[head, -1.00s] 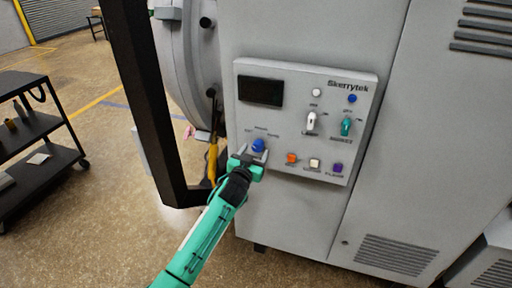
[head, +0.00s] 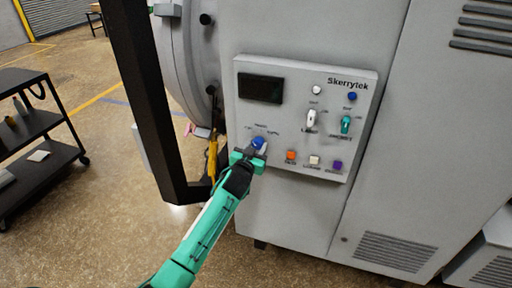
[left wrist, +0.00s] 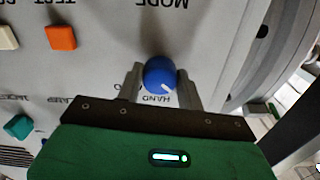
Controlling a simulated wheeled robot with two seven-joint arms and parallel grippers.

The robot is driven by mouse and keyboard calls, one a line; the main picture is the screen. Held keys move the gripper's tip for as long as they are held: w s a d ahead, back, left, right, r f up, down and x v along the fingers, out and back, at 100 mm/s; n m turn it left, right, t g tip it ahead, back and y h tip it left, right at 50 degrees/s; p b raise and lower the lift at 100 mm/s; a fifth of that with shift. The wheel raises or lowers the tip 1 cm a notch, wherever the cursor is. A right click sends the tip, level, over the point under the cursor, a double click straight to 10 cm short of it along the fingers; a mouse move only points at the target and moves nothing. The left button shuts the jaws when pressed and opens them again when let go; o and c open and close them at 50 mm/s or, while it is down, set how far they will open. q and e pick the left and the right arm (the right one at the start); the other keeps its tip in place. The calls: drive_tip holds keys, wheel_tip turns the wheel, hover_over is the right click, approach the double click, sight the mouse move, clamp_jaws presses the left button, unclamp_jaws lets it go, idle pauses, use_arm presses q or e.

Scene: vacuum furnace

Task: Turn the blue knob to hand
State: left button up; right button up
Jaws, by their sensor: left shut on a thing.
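The blue knob (head: 258,142) is at the lower left of the grey control panel (head: 300,75). In the left wrist view the blue knob (left wrist: 160,75) sits between the two fingers, with its white mark pointing toward the lower right, near the upside-down word HAND. My left gripper (head: 255,148) is shut on the knob, one finger on each side of it. It also shows in the left wrist view (left wrist: 161,88). My right gripper is in neither view.
A white switch (head: 311,118) and a teal switch (head: 346,124) are on the panel, above orange (head: 291,155), white (head: 314,161) and purple (head: 336,166) buttons. A dark post (head: 150,110) stands left of my arm. A black cart (head: 40,150) is at far left.

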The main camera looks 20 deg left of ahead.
use_arm(q)
drive_tip(key=shift+m, duration=0.3)
drive_tip(key=m, duration=0.8)
drive_tip(key=shift+m, duration=0.5)
drive_tip(key=o, duration=1)
drive_tip(key=shift+s+b, duration=0.1)
drive_tip(key=shift+b, duration=0.2)
